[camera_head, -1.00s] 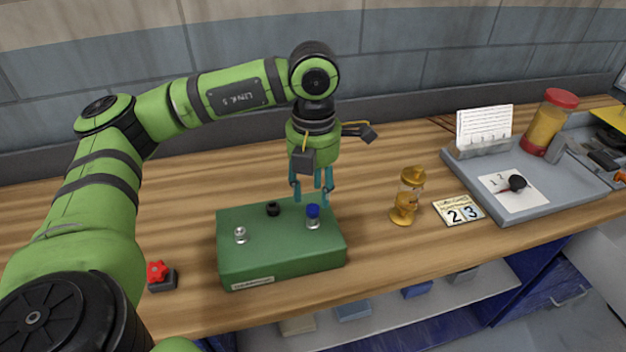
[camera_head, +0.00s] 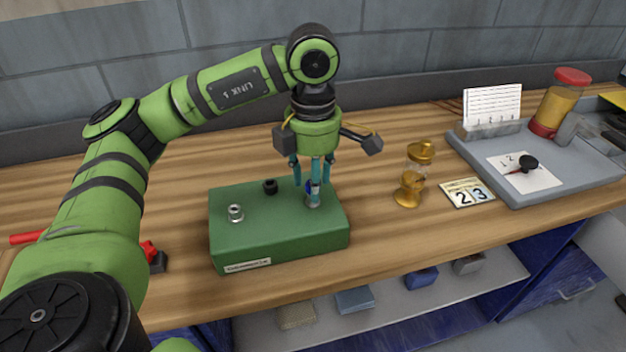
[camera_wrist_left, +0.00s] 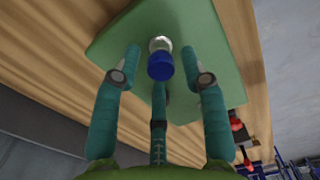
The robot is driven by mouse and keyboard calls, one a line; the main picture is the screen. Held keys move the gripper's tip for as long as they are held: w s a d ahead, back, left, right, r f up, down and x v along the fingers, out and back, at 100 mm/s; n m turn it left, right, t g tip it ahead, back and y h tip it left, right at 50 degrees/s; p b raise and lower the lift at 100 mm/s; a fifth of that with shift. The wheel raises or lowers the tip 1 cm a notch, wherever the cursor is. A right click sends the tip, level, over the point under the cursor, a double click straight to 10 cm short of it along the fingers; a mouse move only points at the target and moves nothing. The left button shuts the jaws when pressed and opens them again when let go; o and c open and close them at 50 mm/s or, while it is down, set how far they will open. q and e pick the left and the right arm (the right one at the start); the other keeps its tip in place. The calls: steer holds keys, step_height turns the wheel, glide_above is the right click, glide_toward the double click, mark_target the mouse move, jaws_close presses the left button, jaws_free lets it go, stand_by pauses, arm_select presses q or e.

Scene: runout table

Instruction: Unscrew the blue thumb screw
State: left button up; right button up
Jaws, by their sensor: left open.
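The blue thumb screw (camera_wrist_left: 160,66) stands upright in a silver collar (camera_wrist_left: 161,43) on top of the green box (camera_head: 275,232). In the head view the screw (camera_head: 309,187) is partly hidden behind a finger, near the box's right end. My left gripper (camera_head: 310,184) points down over it, fingers spread around the screw. In the left wrist view the open left gripper (camera_wrist_left: 160,78) has three teal fingers around the blue cap, with gaps showing at the sides. My right gripper is not in view.
On the box are a silver fitting (camera_head: 235,212) and a black knob (camera_head: 270,186). A grey tray (camera_head: 540,190) lies further right. A red-handled object (camera_head: 149,251) is left of the box.

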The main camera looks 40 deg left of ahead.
arm_select(q)
steer(key=m+b, duration=0.1)
steer(key=m, duration=0.3)
steer(key=shift+f, duration=0.1)
steer(key=m+b, duration=0.1)
steer(key=m, duration=0.2)
steer(key=shift+s, duration=0.1)
jaws_close()
steer(key=n, duration=0.4)
